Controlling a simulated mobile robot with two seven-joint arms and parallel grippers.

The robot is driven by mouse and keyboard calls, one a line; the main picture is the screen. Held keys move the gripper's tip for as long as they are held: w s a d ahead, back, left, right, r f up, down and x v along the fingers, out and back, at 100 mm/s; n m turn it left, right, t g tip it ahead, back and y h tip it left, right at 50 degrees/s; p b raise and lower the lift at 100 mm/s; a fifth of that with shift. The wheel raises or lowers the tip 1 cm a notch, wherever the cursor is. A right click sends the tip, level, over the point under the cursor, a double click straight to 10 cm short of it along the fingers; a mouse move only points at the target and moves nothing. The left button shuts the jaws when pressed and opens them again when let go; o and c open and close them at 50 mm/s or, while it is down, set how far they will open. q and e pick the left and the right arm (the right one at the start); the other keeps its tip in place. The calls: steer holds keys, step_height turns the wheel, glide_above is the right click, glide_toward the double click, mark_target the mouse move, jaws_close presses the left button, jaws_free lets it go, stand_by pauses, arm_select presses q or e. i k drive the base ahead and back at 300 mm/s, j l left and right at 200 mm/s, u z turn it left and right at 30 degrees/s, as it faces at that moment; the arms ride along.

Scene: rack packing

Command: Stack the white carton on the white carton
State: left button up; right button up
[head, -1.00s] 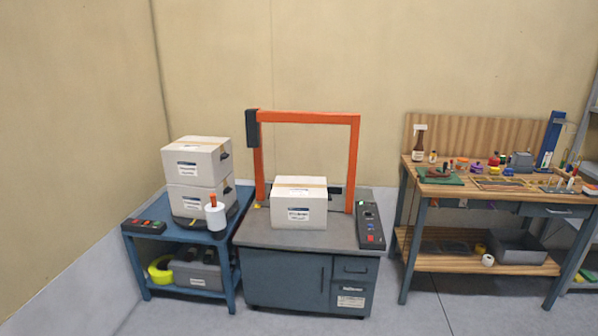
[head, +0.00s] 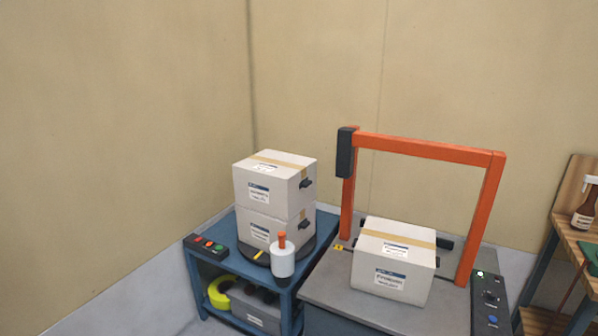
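One white carton (head: 268,185) sits on top of another white carton (head: 258,231) on a dark round base on the blue table at the left. A third white carton (head: 392,262) sits on the grey top of the strapping machine, in front of the orange arch. The cartons have tan tape and printed labels, and dark handles show on their sides. Neither of my grippers shows in the head view.
The orange arch (head: 428,149) stands over the grey machine top (head: 335,288). A white roll with an orange handle (head: 283,261) stands at the blue table's front corner, near the stacked cartons. A button box (head: 206,246) lies at its left. A control panel (head: 490,302) is right of the third carton.

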mark_target(397, 239)
steer(key=i+j, duration=0.25)
steer(key=i, duration=0.15)
steer(key=i+j, duration=0.25)
steer(key=i, duration=0.15)
steer(key=i+j, duration=0.25)
steer(key=i, duration=0.15)
steer(key=i+j+z, duration=0.4)
steer(key=j, duration=0.2)
steer(key=j+z, duration=0.2)
steer(key=j, duration=0.15)
